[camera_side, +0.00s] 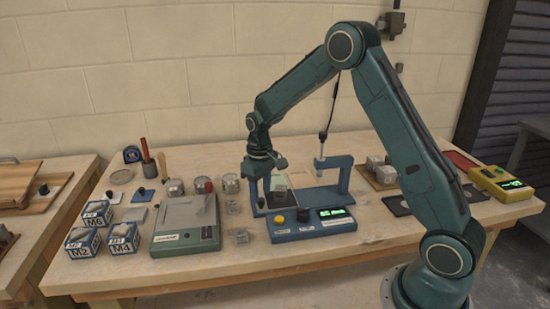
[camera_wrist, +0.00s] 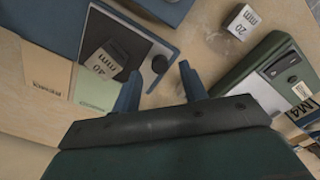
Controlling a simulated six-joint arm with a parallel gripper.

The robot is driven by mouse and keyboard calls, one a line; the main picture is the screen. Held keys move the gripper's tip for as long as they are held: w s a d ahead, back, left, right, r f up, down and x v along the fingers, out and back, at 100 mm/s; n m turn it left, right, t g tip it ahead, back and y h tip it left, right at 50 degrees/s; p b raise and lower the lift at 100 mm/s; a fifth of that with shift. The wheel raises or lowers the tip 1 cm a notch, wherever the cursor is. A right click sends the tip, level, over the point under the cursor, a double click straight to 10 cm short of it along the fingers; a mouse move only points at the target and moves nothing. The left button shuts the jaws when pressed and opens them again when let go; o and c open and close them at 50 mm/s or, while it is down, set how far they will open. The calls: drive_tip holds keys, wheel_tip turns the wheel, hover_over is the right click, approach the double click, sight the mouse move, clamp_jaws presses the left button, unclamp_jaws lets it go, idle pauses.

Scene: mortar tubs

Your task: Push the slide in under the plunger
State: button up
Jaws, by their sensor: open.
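The slide (camera_wrist: 150,42) is a grey plate with a black round knob (camera_wrist: 160,64) near its end, seen in the wrist view. A block marked 40 mm (camera_wrist: 108,62) sits on or beside it. My gripper (camera_wrist: 160,70) is open, its two blue fingers on either side of the knob's line; whether they touch it I cannot tell. In the side view my gripper (camera_side: 261,196) is low at the left end of the blue tester (camera_side: 310,231). The plunger (camera_side: 320,149) hangs from the tester's arm, to the right of my gripper. My gripper partly hides the slide there.
A green scale (camera_side: 186,232) stands left of the tester, close to my gripper. A small block marked 20 mm (camera_wrist: 242,22) lies between them. Several labelled boxes (camera_side: 122,240) stand at the left. A yellow meter (camera_side: 502,184) is at the right. The front bench strip is clear.

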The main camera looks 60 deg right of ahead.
drive_tip(key=shift+f, duration=1.35)
clamp_jaws()
